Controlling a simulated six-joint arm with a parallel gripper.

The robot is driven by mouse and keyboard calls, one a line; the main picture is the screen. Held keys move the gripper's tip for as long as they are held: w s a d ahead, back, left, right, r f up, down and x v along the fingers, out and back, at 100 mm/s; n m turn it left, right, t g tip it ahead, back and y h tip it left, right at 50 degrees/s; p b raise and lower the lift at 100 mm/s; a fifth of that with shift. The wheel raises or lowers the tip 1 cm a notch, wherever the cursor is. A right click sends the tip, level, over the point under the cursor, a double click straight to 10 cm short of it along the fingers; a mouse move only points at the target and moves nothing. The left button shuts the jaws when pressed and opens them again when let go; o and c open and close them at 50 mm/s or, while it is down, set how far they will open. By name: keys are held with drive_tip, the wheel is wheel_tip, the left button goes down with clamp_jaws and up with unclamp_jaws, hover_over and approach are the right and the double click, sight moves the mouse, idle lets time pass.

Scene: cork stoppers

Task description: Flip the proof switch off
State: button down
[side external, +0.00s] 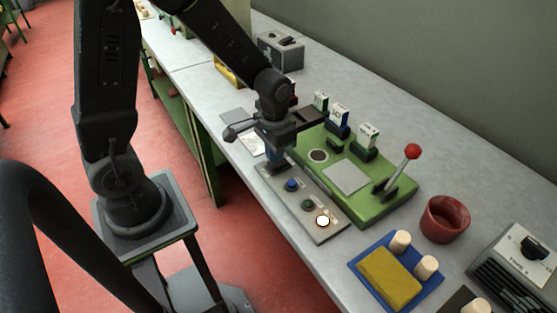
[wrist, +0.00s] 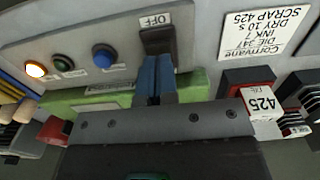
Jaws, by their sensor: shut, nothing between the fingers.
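The grey control panel (side external: 334,229) lies along the front of the green press base (side external: 392,207). In the wrist view, a black switch (wrist: 158,38) sits on the panel beside an "OFF" label (wrist: 156,20). My gripper (wrist: 154,62) is shut and empty, its blue fingertips right at the switch's near edge; I cannot tell whether they touch it. In the side view my gripper (side external: 275,163) points down at the panel's far end and mostly hides the switch. A lit lamp (side external: 322,221) glows at the panel's near end, and appears orange in the wrist view (wrist: 36,70).
A blue button (side external: 292,184) and a green one (side external: 308,203) share the panel. A red-knobbed lever (side external: 412,153) rises from the press. Labelled blocks (side external: 366,142) stand behind. A red pot (side external: 444,219) and a blue tray (side external: 417,297) with stoppers are at right.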

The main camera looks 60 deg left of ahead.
drive_tip(key=shift+f, duration=0.8)
idle(0.4)
drive_tip(key=shift+r, duration=3.5)
drive_tip(key=shift+r, duration=0.15)
drive_tip(key=s+d+r+t, duration=0.3)
drive_tip(key=s+r+t, duration=0.2)
drive_tip(key=s+r, duration=0.6)
wheel_tip(320, 180, up, 2)
drive_tip(key=shift+s+r+t, duration=0.15)
drive_tip(key=shift+s+t, duration=0.15)
